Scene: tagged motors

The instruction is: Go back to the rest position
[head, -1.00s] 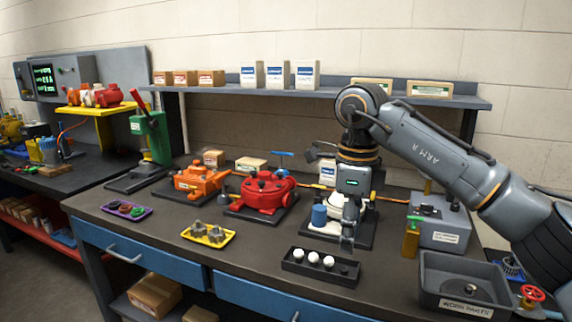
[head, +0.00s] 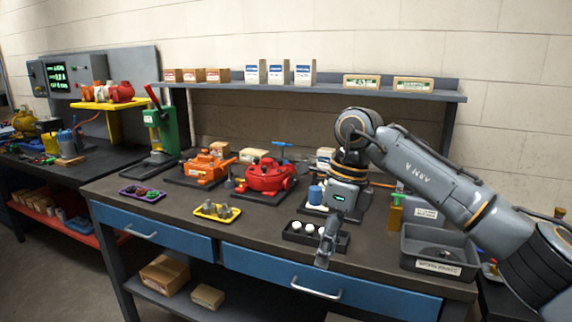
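My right gripper (head: 326,250) hangs from the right arm over the front of the workbench (head: 180,212), fingers pointing down. It overlaps the right part of a black tray (head: 298,239) holding white round parts (head: 308,227). I cannot tell whether its fingers are apart, and I see nothing clearly held. A red motor (head: 268,178) and an orange motor (head: 205,168) stand on dark plates to the left. A white motor, mostly hidden behind my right arm, stands beside a blue cylinder (head: 315,194). My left gripper is not in view.
A yellow tray (head: 217,212) and a purple tray (head: 142,194) lie near the front edge. A grey bin labelled worn parts (head: 438,266) stands at the right. A green press (head: 163,132) stands at the left back. A shelf with several boxes runs behind.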

